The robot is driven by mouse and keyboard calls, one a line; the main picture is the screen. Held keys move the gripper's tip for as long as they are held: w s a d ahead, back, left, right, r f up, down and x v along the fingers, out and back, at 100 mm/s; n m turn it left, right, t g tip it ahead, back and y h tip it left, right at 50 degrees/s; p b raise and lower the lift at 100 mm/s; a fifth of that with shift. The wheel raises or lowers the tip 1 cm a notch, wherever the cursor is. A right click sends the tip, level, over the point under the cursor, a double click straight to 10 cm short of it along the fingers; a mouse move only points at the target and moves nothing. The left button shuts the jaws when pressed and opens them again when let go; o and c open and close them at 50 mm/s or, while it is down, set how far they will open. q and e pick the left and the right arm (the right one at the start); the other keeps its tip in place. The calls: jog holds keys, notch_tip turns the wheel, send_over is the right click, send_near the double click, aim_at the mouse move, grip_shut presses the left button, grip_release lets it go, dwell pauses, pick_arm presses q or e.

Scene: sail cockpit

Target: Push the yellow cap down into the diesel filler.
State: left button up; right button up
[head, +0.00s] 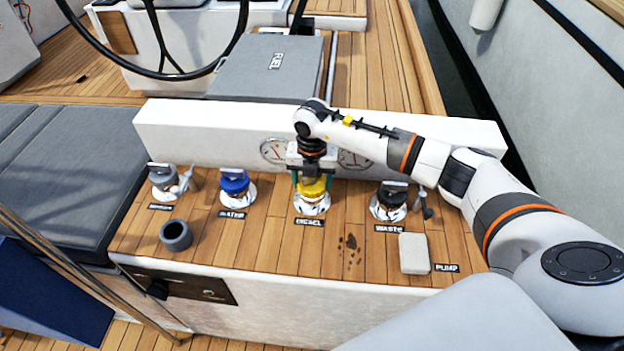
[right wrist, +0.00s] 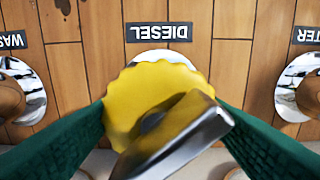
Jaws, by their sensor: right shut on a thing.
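The yellow cap (head: 312,187) is at the diesel filler (head: 312,206), whose shiny round flange shows below it. In the right wrist view the yellow cap (right wrist: 150,100) has a scalloped edge and a metal bar across its top, and part of the filler flange (right wrist: 165,58) shows behind it. My right gripper (head: 312,180) points down from above, with its green fingers shut on the cap's two sides. How deep the cap sits in the filler is hidden. My left gripper is not in view.
A blue cap (head: 235,182) sits at the water filler on the left, and a dark cap (head: 391,193) at the waste filler on the right. A grey cup (head: 176,236) and a beige block (head: 414,253) stand near the front. A white ledge with gauges (head: 274,151) runs behind.

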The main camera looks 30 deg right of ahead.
jog(key=shift+f+b, duration=0.35)
jog(key=shift+f, duration=0.2)
dwell(0.4)
jog(key=o, duration=0.8)
jog(key=shift+r+p, duration=4.1)
jog(key=shift+r, duration=1.4)
